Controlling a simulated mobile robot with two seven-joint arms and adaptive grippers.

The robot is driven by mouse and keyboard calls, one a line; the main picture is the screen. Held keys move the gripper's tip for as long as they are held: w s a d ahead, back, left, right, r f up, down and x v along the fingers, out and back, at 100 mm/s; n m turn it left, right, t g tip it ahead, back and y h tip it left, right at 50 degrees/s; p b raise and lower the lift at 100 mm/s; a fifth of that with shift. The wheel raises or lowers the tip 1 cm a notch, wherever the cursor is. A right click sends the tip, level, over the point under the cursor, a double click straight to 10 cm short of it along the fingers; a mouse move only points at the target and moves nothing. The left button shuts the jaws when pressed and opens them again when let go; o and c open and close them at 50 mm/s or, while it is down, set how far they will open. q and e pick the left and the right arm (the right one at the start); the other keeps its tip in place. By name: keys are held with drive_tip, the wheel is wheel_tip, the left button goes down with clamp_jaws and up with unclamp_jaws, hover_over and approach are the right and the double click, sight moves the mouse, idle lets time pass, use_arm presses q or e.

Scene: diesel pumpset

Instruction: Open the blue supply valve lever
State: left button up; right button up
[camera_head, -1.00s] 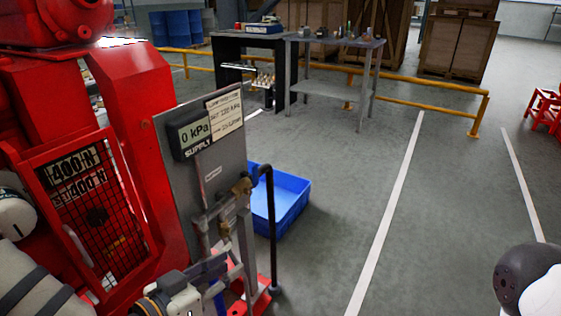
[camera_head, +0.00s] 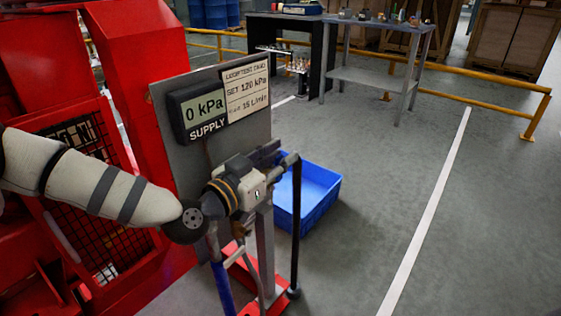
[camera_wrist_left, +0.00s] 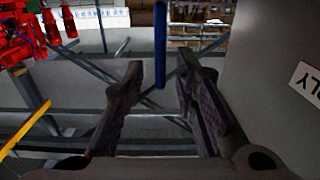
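The blue lever (camera_wrist_left: 160,45) shows in the left wrist view as an upright blue bar, its end in the gap between my fingertips. I cannot tell its depth relative to them, and I see no contact. My left gripper (camera_head: 272,157) is in front of the supply panel's lower edge in the head view. The left wrist view shows its two dark fingers (camera_wrist_left: 162,72) apart and empty. In the head view my gripper and wrist hide the valve area. The supply panel (camera_head: 165,105) carries a display (camera_head: 205,110) reading 0 kPa. My right gripper is out of view.
A blue pipe-like piece (camera_head: 222,290) stands below my wrist. A black bent pipe (camera_head: 296,225) rises just right of my gripper. A blue crate (camera_head: 318,205) lies behind it. Red machinery (camera_head: 140,85) fills the left. The floor on the right is clear.

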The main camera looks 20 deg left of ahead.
use_arm(q)
drive_tip(key=shift+w+r, duration=0.1)
clamp_jaws()
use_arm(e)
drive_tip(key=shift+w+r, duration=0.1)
